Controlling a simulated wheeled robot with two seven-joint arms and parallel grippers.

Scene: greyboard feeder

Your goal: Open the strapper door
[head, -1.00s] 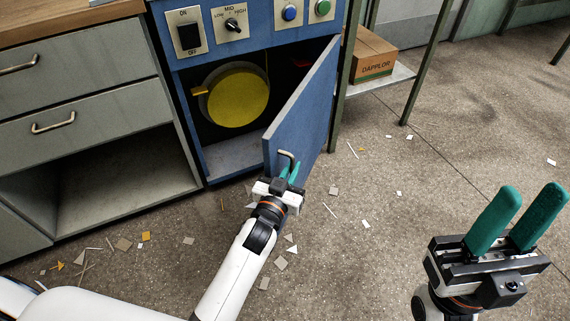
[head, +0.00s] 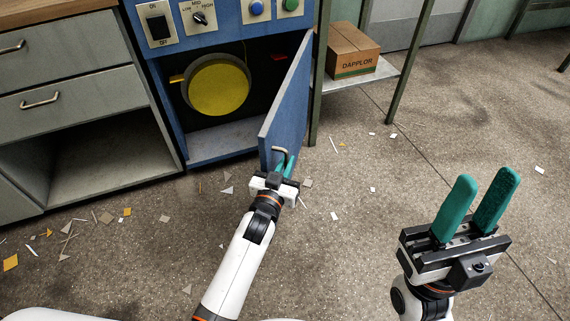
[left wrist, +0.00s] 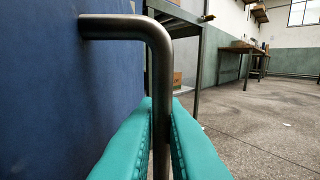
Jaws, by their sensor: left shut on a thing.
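The blue strapper machine (head: 172,120) stands at the upper middle of the head view, its door (head: 289,100) swung wide open on its right side. A yellow round reel (head: 219,87) shows inside the dark compartment. My left gripper (head: 281,168) is shut on the door's bent metal handle (head: 279,150). In the left wrist view the handle (left wrist: 160,75) runs down between the teal fingers (left wrist: 160,135), with the blue door face (left wrist: 65,90) at the left. My right gripper (head: 476,208) is open and empty above the floor at the lower right.
Grey drawers (head: 72,90) and an open shelf stand left of the machine. A metal rack (head: 358,80) with a cardboard box (head: 349,50) stands right beside the door. Paper scraps litter the floor; the floor at right is mostly clear.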

